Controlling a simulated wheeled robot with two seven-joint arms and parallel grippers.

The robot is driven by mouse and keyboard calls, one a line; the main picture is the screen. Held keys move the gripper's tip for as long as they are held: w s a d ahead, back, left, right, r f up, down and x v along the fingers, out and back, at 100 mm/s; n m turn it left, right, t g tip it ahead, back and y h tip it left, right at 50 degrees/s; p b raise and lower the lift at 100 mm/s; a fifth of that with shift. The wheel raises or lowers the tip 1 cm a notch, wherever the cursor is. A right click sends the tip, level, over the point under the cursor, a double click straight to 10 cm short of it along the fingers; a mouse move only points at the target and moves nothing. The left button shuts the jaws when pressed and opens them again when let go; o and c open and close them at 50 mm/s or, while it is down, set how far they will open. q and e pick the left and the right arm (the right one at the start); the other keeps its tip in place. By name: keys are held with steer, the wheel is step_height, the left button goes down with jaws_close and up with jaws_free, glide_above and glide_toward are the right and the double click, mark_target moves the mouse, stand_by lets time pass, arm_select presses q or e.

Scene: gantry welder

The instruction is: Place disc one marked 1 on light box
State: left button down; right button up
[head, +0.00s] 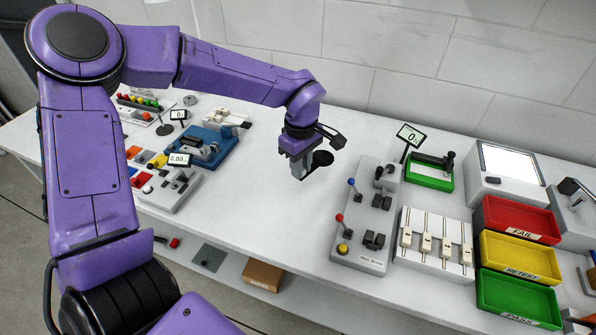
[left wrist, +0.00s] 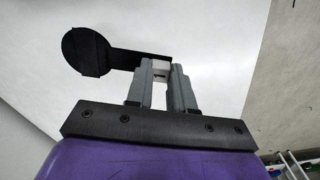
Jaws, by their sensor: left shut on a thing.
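My left gripper (head: 303,172) is shut on disc one, a flat black round plate with a short arm (head: 323,158). In the left wrist view, the round part of disc one (left wrist: 88,50) sticks out to the left of the gripper (left wrist: 159,72), and a pale tab marked 1 shows between the fingers. The gripper and disc appear to be over the bare table, left of the grey fixture; their exact height is hard to tell. The light box (head: 488,187), a grey box with a bright white panel on top, stands at the back right. My right gripper is not in view.
A grey fixture with coloured knobs (head: 352,228), a green-based device (head: 430,180), a slider block (head: 436,262) and red, yellow and green trays (head: 515,222) lie between or near the gripper and light box. Blue and grey instruments (head: 208,150) stand at left. The table front middle is clear.

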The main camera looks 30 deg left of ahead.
arm_select(q)
glide_above(294, 187)
steer(key=f, duration=0.3)
steer(key=d+f, duration=0.1)
steer(key=f, duration=0.1)
steer(key=shift+f+p, duration=0.1)
steer(key=shift+p, duration=0.2)
steer(key=f, duration=0.1)
steer(key=a+f, duration=0.1)
steer(key=f, duration=0.1)
steer(key=shift+s+f, duration=0.15)
steer(key=shift+s, duration=0.05)
steer(key=shift+w+f, duration=0.25)
steer(key=shift+f, duration=0.1)
steer(key=shift+s+f, duration=0.15)
steer(key=c, duration=1)
jaws_free()
